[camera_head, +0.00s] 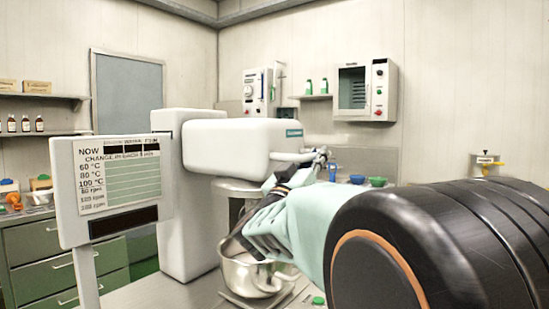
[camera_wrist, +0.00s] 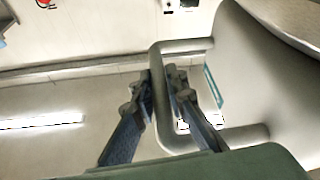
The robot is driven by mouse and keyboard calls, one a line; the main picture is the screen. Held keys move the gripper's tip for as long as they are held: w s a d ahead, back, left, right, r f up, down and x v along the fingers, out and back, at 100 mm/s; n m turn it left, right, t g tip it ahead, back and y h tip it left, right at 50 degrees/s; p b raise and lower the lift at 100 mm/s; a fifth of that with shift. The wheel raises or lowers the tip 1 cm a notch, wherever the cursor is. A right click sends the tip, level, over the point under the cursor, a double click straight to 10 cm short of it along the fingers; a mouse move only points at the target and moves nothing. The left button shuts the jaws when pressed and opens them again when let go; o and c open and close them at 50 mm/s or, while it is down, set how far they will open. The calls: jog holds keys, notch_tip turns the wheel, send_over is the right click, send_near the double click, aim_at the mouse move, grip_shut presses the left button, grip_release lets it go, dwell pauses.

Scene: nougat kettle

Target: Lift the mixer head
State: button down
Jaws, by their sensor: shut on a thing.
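The mixer head (camera_head: 235,138) is a white rounded block on a white column (camera_head: 185,215) in the head view. It looks about level. A bar handle sticks out from its front end; in the wrist view the handle (camera_wrist: 182,46) is a grey loop joined to the pale curved body of the head (camera_wrist: 255,85). My gripper (camera_wrist: 160,88) has its two dark fingers on either side of the loop's outer bar, shut on it. In the head view my arm comes from the right, and my gripper (camera_head: 318,158) is at the head's front, partly hiding the handle.
Below the head stands a metal kettle (camera_head: 232,188), largely hidden by my arm. A sign board (camera_head: 115,190) stands at left. Blue and green items (camera_head: 376,181) lie behind my arm.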

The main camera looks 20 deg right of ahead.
jog(key=shift+f, duration=0.2)
jog(key=c, duration=1.9)
grip_release()
jog(key=shift+c, duration=0.2)
jog(key=v, duration=0.7)
jog(key=shift+s+a, duration=0.15)
jog(key=shift+s, duration=0.05)
jog(key=shift+f, duration=0.1)
